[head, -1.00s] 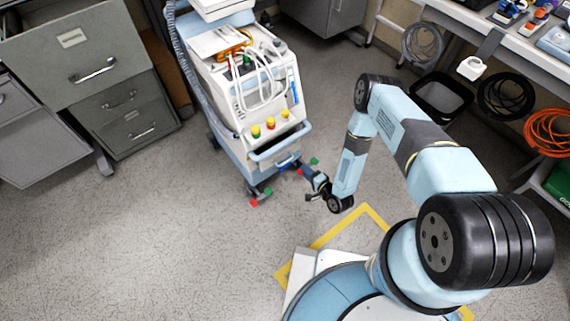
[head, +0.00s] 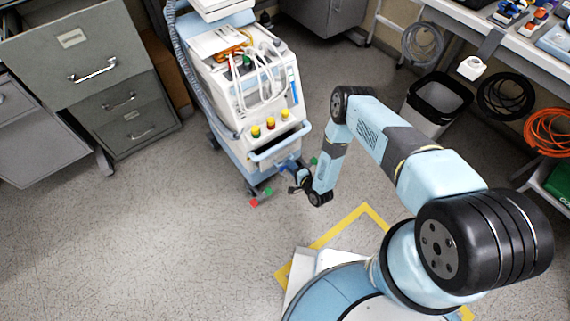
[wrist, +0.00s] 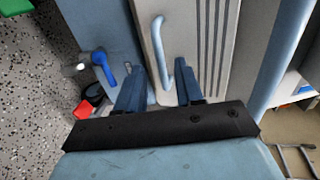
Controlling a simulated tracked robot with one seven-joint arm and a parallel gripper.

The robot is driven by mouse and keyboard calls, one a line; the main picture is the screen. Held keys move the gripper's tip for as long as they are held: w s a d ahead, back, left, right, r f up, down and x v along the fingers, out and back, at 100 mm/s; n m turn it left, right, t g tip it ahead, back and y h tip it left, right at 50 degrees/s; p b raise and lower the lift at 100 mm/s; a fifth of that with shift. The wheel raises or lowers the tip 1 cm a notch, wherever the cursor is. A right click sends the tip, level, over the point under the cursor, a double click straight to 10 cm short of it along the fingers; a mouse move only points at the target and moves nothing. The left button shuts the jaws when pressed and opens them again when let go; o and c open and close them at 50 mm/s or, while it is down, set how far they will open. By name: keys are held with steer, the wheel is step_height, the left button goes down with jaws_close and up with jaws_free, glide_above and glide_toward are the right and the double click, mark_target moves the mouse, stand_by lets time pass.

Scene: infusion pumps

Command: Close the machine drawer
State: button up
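The machine (head: 232,95) is a white and pale-blue wheeled cart left of my arm in the head view. A pale-blue bar (head: 280,146) crosses its front, with a dark gap behind it. My gripper (head: 297,183) is low beside the machine's lower front, small and partly hidden by its wrist. In the wrist view my gripper (wrist: 158,84) has its two dark-blue fingers apart. A pale-blue curved handle (wrist: 161,50) on a light grey front panel (wrist: 182,30) shows between and beyond the fingers. I cannot tell whether they touch it, or how far the drawer is out.
A grey cabinet (head: 75,60) with drawers stands at the left. A black bin (head: 437,100) and a bench (head: 540,50) with coiled cables are at the right. A blue lever (wrist: 104,68) is left of the fingers. The floor (head: 170,220) in front of the cabinet is clear.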

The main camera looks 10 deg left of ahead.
steer(key=shift+x, duration=1.5)
steer(key=shift+c, duration=0.4)
jaws_close()
steer(key=shift+s+d+f, duration=0.1)
